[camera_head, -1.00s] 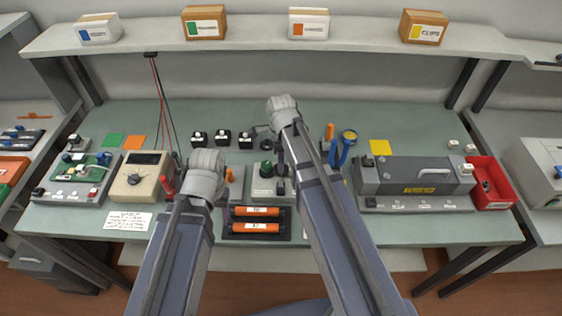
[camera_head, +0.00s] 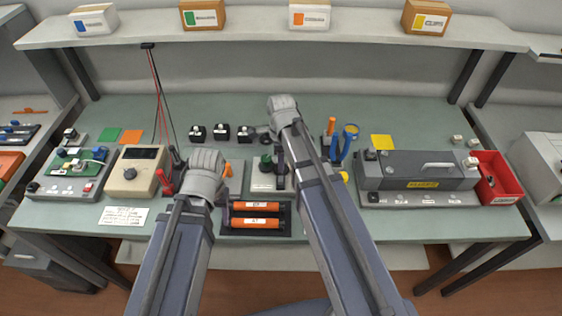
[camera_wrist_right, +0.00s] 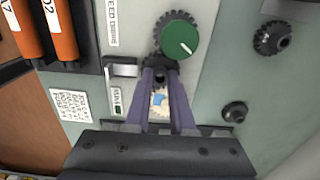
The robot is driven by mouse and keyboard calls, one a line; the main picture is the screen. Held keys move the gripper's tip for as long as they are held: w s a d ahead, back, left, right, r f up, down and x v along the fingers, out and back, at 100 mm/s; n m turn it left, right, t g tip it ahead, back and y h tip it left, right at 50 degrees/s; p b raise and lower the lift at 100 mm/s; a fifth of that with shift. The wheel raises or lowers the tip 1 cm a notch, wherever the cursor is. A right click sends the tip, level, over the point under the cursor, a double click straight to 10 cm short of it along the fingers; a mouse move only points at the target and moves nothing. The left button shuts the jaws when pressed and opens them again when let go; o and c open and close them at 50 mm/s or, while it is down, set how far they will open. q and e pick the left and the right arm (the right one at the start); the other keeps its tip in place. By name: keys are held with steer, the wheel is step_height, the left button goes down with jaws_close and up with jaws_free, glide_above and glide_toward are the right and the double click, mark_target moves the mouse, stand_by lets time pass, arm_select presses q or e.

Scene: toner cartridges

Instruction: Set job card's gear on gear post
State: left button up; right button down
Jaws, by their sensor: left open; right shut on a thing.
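My right gripper (camera_wrist_right: 166,78) is shut on a small dark part (camera_wrist_right: 167,66), seemingly a gear, with a round hole at its middle. It is held close beside the green knob (camera_wrist_right: 180,33), which has dark teeth around it; I cannot tell whether they touch, and the gear post is not clear to see. In the head view the green knob (camera_head: 265,162) is beside the right gripper (camera_head: 281,172), partly hidden by my arm. My left gripper (camera_head: 224,197) is open near the orange cartridges. A white printed card (camera_wrist_right: 70,104), possibly the job card, lies by the panel.
Two orange cartridges (camera_head: 256,206) lie in a dark tray. Loose dark gears (camera_wrist_right: 272,38) (camera_wrist_right: 235,112) lie on the bench. A beige meter (camera_head: 135,172) is at left; a grey machine (camera_head: 420,172) and red bin (camera_head: 497,178) are at right.

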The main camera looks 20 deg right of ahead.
arm_select(q)
steer(key=shift+f, duration=0.1)
arm_select(e)
steer(key=shift+f, duration=0.15)
stand_by(0.4)
steer(key=c, duration=0.7)
jaws_free()
arm_select(q)
step_height(320, 180, up, 8)
steer(key=p, duration=0.7)
steer(key=shift+p, duration=0.3)
arm_select(e)
step_height(320, 180, up, 8)
steer(key=shift+f, duration=0.1)
arm_select(q)
steer(key=shift+f, duration=0.1)
